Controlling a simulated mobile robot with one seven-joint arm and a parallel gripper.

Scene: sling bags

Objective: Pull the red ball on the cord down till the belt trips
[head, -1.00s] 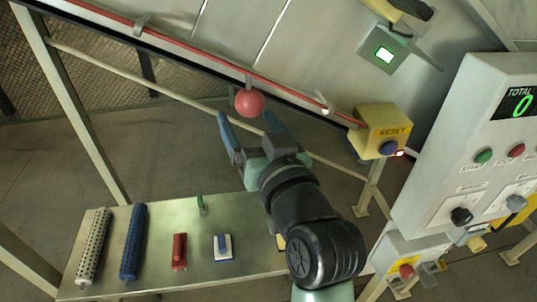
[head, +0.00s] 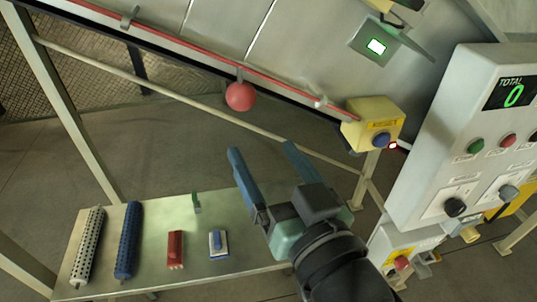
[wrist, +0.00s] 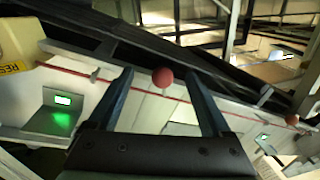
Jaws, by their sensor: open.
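The red ball (head: 240,96) hangs just below the red cord (head: 200,58) along the machine's side in the head view. In the wrist view the red ball (wrist: 162,76) shows between the two fingers, farther off than their tips. My gripper (head: 262,150) is open and empty, with its blue fingers pointing up toward the cord. It is below and to the right of the ball, apart from it. In the wrist view my gripper (wrist: 159,74) has its fingers spread wide on either side of the ball. The belt itself is not clearly seen.
A yellow reset box (head: 373,125) with a blue button and a red light stands at the cord's right end. A control panel (head: 440,150) reads total 0 at right. A bench (head: 165,260) with rollers and small blocks lies below. A second red ball (wrist: 292,119) shows at right in the wrist view.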

